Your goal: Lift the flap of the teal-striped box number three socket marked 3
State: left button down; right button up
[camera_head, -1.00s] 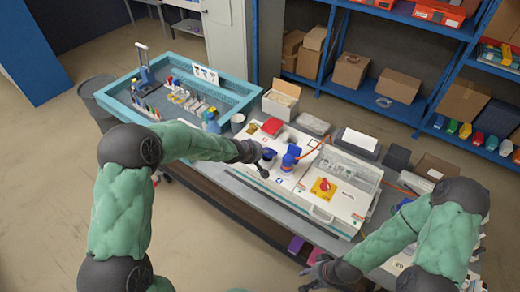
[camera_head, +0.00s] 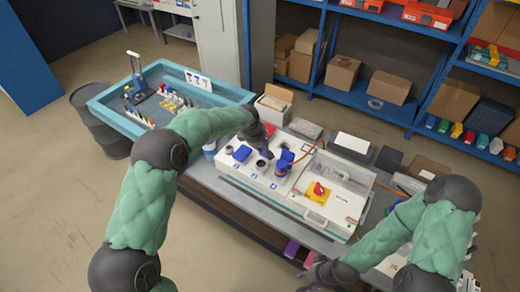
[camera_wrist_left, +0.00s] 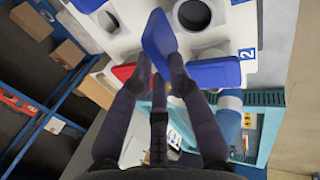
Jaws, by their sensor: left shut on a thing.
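My left gripper (camera_wrist_left: 161,78) is shut on a blue flap (camera_wrist_left: 158,36), which stands tilted up between its fingers in the left wrist view. The flap's own number does not show there. A second blue flap (camera_wrist_left: 218,72) stands beside it, by the label 2, with an open dark socket (camera_wrist_left: 195,14) above. In the head view my left gripper (camera_head: 268,148) is over the white socket box (camera_head: 228,172), and its fingertips are small. A blue flap (camera_head: 242,153) shows to its left. My right gripper (camera_head: 312,272) looks open and empty at the bench front.
A blue plug-like part (camera_head: 283,166) stands close on the right of my left gripper. A white box with a red knob on yellow (camera_head: 319,191) is further right. A teal-rimmed tray (camera_head: 105,97) stands at the left. Shelves (camera_head: 375,118) are behind.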

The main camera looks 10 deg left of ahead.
pick_arm(q)
jog(key=shift+w+r, duration=0.1)
jog(key=shift+w, duration=0.15)
dwell(0.3)
jog(key=c, duration=1.2)
grip_release()
jog(key=shift+o, duration=0.2)
jog(key=v, duration=1.2)
